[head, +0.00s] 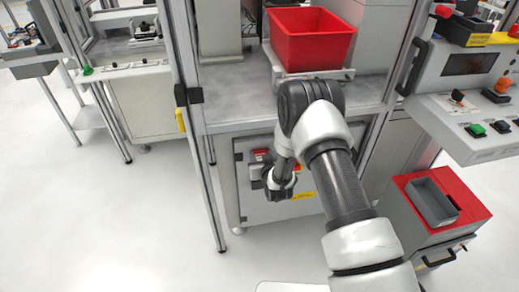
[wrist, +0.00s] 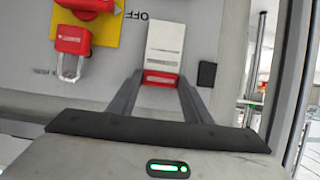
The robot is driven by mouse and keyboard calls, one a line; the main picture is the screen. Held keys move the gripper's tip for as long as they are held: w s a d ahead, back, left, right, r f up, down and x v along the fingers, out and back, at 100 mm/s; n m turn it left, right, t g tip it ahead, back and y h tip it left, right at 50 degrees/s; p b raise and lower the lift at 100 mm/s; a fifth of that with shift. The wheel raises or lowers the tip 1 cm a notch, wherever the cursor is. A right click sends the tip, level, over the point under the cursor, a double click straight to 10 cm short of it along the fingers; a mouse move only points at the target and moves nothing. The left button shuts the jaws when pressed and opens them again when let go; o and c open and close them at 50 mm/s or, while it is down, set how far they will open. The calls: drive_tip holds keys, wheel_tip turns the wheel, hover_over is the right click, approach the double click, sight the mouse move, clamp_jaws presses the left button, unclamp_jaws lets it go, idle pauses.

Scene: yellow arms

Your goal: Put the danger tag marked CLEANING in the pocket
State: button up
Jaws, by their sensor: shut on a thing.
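My gripper (wrist: 162,80) is shut on a tag (wrist: 165,45) in the wrist view. The tag is a white card with a red band at the end between the fingers. Its print is too small to read, so I cannot tell if it says CLEANING. It stands out past the fingertips, in front of the grey cabinet panel (wrist: 215,25); I cannot tell whether it touches the panel. No pocket can be made out clearly. In the head view my gripper (head: 277,190) is at the cabinet front, and the tag is hidden.
A small black block (wrist: 207,74) sits to the right. A red bin (head: 310,40) stands above; a red-topped cabinet (head: 465,205) stands right.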

wheel_tip(320, 180, down, 10)
drive_tip(key=b, duration=0.7)
idle(0.9)
drive_tip(key=shift+s, duration=0.1)
drive_tip(key=o, duration=1.1)
drive_tip(key=shift+o, duration=0.2)
drive_tip(key=p+v, duration=0.2)
drive_tip(key=v, duration=1.5)
drive_tip(key=shift+s, duration=0.2)
drive_tip(key=shift+r, duration=0.1)
